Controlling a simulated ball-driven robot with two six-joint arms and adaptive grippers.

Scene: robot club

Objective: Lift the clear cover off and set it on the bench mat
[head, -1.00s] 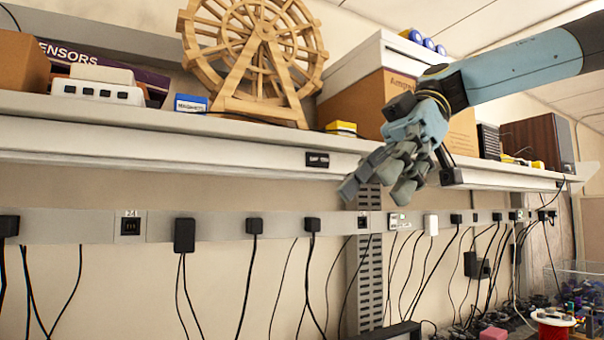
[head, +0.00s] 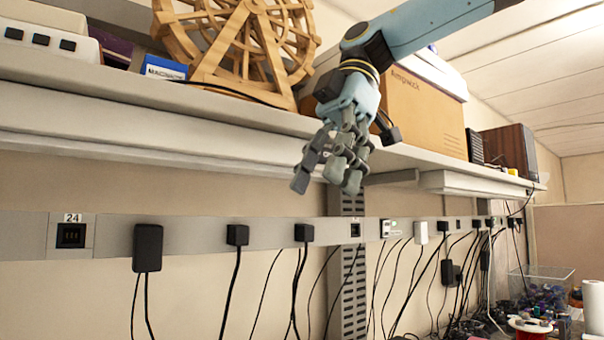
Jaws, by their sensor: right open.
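My right gripper (head: 328,186) is in the middle of the head view, in front of the wall shelf's edge and above the socket rail. It is open and empty, with its fingers pointing down. A clear-walled box (head: 541,275) stands at the lower right, far from the gripper, with many small dark and purple pieces around it. I cannot tell whether this is the clear cover. The bench mat is not in view. My left gripper is not in view.
The shelf (head: 120,110) holds a wooden wheel model (head: 235,45), a cardboard box (head: 425,112) and a dark wooden speaker-like box (head: 510,150). Black plugs and hanging cables line the socket rail (head: 190,236). A red-and-white spool (head: 530,325) and a white roll (head: 594,305) sit at lower right.

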